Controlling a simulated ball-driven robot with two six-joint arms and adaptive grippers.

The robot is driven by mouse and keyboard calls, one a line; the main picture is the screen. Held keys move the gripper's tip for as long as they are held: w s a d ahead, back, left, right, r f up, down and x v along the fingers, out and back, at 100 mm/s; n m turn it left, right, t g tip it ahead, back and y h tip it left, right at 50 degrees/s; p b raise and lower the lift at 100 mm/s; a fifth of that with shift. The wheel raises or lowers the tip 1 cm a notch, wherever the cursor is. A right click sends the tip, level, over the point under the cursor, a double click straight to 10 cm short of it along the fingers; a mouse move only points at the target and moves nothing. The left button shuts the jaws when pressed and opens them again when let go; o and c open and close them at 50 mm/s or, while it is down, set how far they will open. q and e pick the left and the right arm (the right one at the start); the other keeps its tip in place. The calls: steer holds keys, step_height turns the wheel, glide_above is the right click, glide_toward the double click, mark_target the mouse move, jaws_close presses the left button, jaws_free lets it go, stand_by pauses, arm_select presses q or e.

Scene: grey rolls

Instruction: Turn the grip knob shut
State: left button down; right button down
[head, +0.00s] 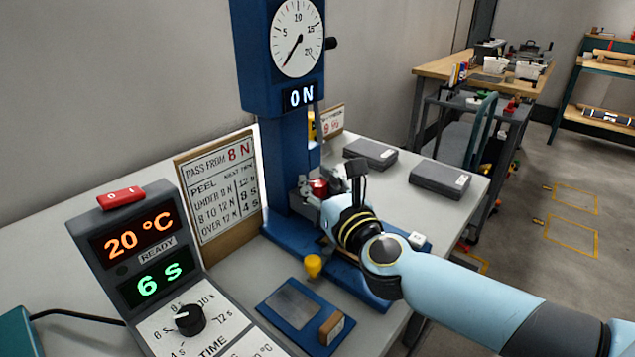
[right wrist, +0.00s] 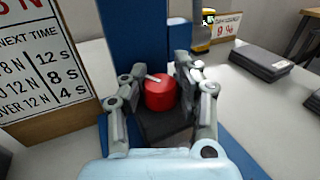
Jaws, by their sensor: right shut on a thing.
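The red grip knob (right wrist: 160,93) sits low in front of the blue column of the test stand (head: 285,150). It is a short red cylinder with a small pale mark on top, and it also shows in the head view (head: 319,186). My right gripper (right wrist: 161,84) is shut on the knob, with one grey finger on each side. In the head view the gripper and wrist partly hide the knob and the stand's base. The dial (head: 298,40) sits above a display (head: 299,96) reading "ON". My left gripper is in neither view.
A control box (head: 140,250) reading 20 °C and 6 s stands at left, beside a leaning sign (head: 220,190). A blue plate (head: 270,318) and a yellow knob (head: 313,265) are near the front. Two dark cases (head: 441,179) lie at right.

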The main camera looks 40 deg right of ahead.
steer(key=shift+h, duration=0.3)
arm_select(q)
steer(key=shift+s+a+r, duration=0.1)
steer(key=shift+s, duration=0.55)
arm_select(e)
steer(key=shift+m, duration=0.3)
